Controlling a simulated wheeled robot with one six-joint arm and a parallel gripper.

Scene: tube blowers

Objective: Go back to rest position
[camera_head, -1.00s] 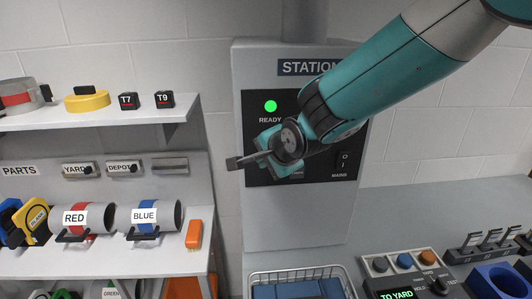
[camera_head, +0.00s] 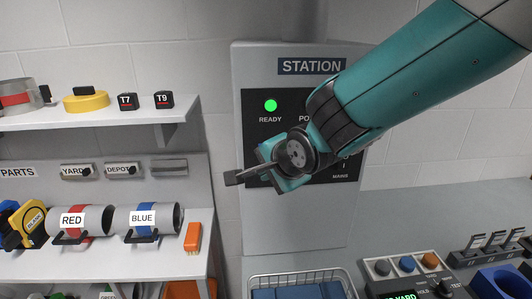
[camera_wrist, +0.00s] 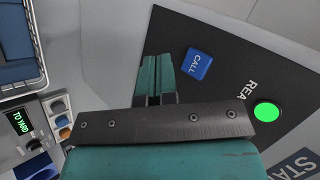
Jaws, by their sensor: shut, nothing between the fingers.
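My gripper (camera_head: 284,168) is in front of the grey station panel (camera_head: 295,215) and covers part of its black face. In the wrist view my gripper's teal fingers (camera_wrist: 158,68) are together, with nothing between them. The blue CALL button (camera_wrist: 198,64) and the lit green READY light (camera_wrist: 267,111) show beside the fingers in the wrist view. In the head view the READY light (camera_head: 271,105) is clear of my arm, while the CALL button is hidden behind my gripper.
A wire basket with blue contents (camera_head: 300,291) stands below the panel. A control box (camera_head: 408,268) with several buttons and a green TO YARD display is at lower right.

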